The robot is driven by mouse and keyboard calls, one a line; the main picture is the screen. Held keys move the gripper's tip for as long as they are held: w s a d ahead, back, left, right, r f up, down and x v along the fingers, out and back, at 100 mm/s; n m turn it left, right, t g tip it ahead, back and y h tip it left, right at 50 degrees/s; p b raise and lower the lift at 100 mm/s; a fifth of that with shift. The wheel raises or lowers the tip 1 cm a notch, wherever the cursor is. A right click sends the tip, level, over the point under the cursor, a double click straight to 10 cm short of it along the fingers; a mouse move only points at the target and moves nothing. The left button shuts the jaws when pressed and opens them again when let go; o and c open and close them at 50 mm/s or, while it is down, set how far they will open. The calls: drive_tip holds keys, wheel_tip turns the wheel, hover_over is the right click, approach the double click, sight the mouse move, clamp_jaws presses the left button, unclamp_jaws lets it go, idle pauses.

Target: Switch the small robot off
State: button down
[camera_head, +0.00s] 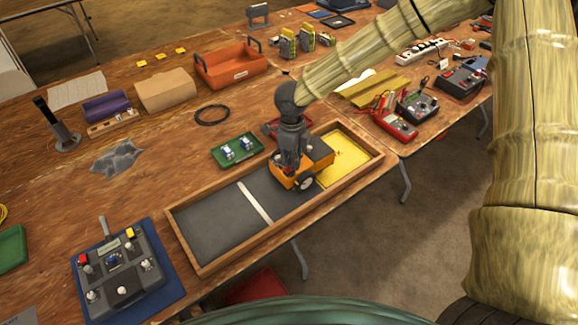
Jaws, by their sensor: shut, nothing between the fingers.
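The small robot (319,154) is a yellow-orange and dark grey wheeled box with a black-and-white wheel facing me. It sits inside a wooden-walled tray (220,262), at the border of the tray's dark floor and its yellow end area (345,158). My gripper (288,168) is shut and points down at the left part of the small robot's top. It appears to be at or just above that top; I cannot tell whether it touches. My gripper hides part of the top. A small red spot shows by the fingertips; its nature is unclear.
A grey control box (122,262) with knobs lies on a blue mat at the lower left. A green tray (228,153) with small parts stands just behind the wooden tray. An orange toolbox (230,72) and red and dark meters (393,122) stand farther back.

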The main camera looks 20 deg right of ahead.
drive_tip(key=shift+r+p, duration=2.95)
drive_tip(key=shift+r, duration=0.2)
drive_tip(key=shift+f, duration=0.1)
